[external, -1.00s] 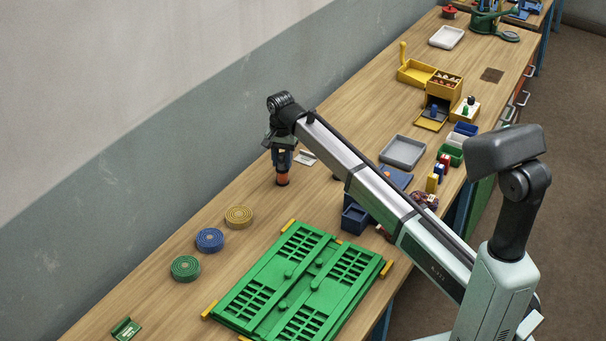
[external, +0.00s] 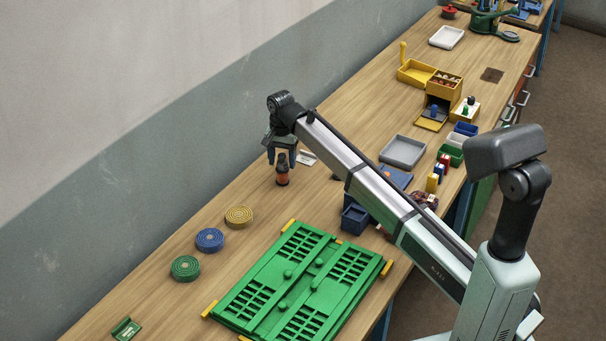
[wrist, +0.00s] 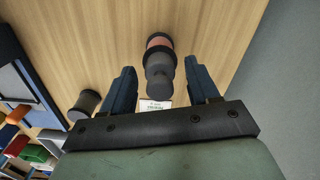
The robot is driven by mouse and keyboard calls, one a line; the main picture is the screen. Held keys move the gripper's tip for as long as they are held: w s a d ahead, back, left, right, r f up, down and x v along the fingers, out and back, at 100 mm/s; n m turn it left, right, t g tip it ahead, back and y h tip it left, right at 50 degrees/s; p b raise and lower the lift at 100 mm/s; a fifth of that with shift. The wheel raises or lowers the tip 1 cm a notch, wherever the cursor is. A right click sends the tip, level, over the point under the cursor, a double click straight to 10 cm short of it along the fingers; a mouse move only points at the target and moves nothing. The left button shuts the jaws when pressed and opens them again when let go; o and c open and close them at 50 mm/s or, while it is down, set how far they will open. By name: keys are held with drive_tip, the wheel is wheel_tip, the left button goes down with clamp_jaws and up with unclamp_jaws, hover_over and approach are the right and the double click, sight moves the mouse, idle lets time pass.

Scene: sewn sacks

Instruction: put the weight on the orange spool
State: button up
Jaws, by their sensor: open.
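The orange spool (external: 283,180) stands upright on the wooden bench below my gripper. The weight (external: 281,161), dark grey with a narrower knob on top, sits on the spool. In the wrist view the weight (wrist: 158,82) hides most of the spool, of which an orange band (wrist: 158,41) shows. My gripper (external: 282,152) is open above the weight. Its two dark blue fingers also show in the wrist view (wrist: 161,78), one on each side of the weight with a visible gap to each.
A dark cylindrical piece (wrist: 84,104) and a white label card (wrist: 155,104) are nearby. Yellow (external: 239,217), blue (external: 210,239) and green (external: 185,268) coiled discs lie nearer the camera. A green slatted panel (external: 325,262) lies to their right. The wall runs along the left.

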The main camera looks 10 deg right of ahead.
sight(282, 154)
wheel_tip(282, 154, up, 12)
idle(0.5)
drive_tip(key=shift+f, duration=0.1)
